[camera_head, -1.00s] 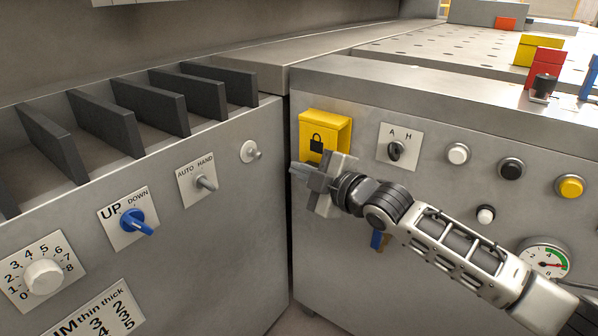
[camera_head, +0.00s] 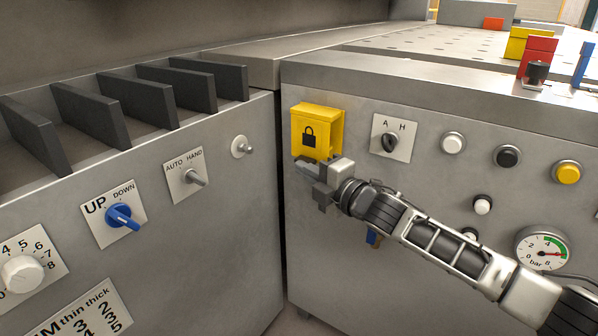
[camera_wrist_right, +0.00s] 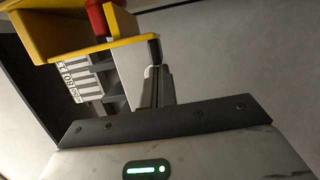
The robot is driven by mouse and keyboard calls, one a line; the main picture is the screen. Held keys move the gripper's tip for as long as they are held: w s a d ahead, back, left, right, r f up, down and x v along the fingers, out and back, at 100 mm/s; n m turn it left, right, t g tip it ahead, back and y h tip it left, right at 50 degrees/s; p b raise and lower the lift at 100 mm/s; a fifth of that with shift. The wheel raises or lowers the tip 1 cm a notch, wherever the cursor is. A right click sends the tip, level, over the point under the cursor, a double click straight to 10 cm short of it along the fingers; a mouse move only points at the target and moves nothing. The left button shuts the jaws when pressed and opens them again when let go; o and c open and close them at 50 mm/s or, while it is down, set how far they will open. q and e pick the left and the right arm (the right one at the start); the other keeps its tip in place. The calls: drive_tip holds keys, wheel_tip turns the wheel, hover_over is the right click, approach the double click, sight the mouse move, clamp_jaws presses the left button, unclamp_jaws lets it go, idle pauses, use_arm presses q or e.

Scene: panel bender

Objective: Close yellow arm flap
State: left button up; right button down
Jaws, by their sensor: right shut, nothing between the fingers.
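The yellow flap (camera_head: 309,122) with a black padlock symbol is on a yellow box on the right cabinet front. Its face appears tilted outward. In the wrist view the yellow flap (camera_wrist_right: 38,30) is seen from below, with a red part (camera_wrist_right: 106,14) and a striped label (camera_wrist_right: 75,80) behind it. My right gripper (camera_head: 300,166) is shut and empty, just below the flap's lower edge. In the wrist view its fingertips (camera_wrist_right: 154,48) are close to the yellow edge; I cannot tell whether they touch it. My left gripper is out of view.
An A/H selector (camera_head: 390,143) and several push buttons lie right of the box, with a pressure gauge (camera_head: 543,250) lower right. Left of it is the other cabinet with a silver knob (camera_head: 241,147), a hand/auto switch (camera_head: 193,177) and a blue switch (camera_head: 122,217).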

idle(0.4)
use_arm(q)
drive_tip(key=p, duration=0.1)
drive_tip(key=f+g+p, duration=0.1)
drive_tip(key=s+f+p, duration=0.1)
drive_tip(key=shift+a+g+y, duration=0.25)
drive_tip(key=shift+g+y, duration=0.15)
use_arm(e)
drive_tip(key=s+d, duration=0.4)
drive_tip(key=s, duration=0.7)
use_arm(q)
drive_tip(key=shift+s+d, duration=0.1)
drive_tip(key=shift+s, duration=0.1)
